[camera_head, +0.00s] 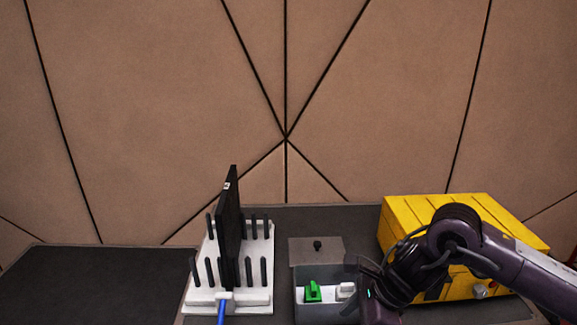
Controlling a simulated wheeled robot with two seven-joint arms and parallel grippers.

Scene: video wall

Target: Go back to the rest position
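My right arm comes in from the right edge. Its wrist and gripper body (372,292) hang over the right side of a small grey box; the fingertips are not clearly visible, so I cannot tell whether they are open or shut. My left gripper is not in view.
The open grey box (325,312) holds a green piece (313,291) and a white piece (346,290). Its lid (316,250) has a black knob. Left of it, a white rack (203,297) with black pegs holds an upright black panel (229,225); a blue cable (221,313) meets its front. A yellow case (420,215) stands behind my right arm.

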